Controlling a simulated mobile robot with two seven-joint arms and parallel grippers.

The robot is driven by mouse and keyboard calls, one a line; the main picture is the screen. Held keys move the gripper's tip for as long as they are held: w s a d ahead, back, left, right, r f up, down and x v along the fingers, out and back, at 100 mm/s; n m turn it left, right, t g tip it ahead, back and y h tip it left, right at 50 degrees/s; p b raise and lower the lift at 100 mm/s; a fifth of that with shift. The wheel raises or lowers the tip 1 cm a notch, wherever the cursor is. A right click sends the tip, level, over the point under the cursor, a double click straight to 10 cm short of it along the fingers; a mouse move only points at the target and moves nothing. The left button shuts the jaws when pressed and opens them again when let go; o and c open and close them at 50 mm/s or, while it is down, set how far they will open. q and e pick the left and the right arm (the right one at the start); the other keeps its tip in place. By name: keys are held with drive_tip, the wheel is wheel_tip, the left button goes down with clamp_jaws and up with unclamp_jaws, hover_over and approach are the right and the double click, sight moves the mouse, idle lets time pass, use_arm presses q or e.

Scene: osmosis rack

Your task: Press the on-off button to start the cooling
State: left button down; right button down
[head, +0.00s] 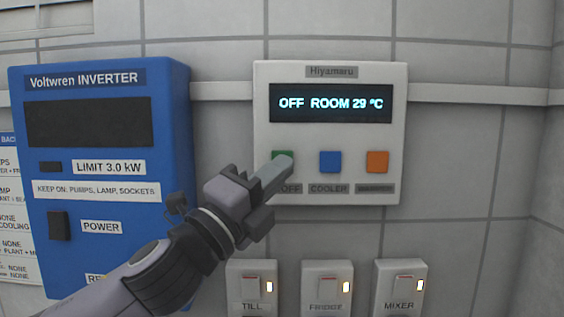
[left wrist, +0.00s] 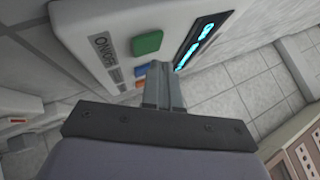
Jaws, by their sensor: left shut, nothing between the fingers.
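The white Hiyamaru control box (head: 331,207) is on the tiled wall, its display (head: 337,103) reading "OFF ROOM 29 ºC". Its green on-off button (head: 278,156) is partly hidden behind my left gripper (head: 284,165) in the head view. To its right are a blue button (head: 330,162) and an orange button (head: 377,162). The left wrist view shows the green button (left wrist: 147,43) clear beside the shut, empty fingertips (left wrist: 158,70) of my left gripper. I cannot tell whether they touch the panel. My right gripper is in neither view.
A blue Voltwren inverter (head: 180,120) is on the wall to the left. Below the control box are the till switch (head: 251,283), fridge switch (head: 327,283) and mixer switch (head: 400,285).

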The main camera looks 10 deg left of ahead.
use_arm(q)
drive_tip(key=shift+w+a, duration=0.1)
drive_tip(key=shift+w, duration=0.3)
drive_tip(key=shift+w, duration=0.2)
idle(0.6)
drive_tip(key=shift+w+a+r, duration=0.1)
drive_tip(key=shift+a+r, duration=0.15)
drive_tip(key=shift+r, duration=0.2)
idle(0.6)
drive_tip(key=shift+f+p, duration=0.1)
drive_tip(key=shift+p, duration=0.2)
drive_tip(key=shift+d+f, duration=0.15)
drive_tip(key=shift+f, duration=0.15)
drive_tip(key=shift+s, duration=0.25)
drive_tip(key=shift+f, duration=0.1)
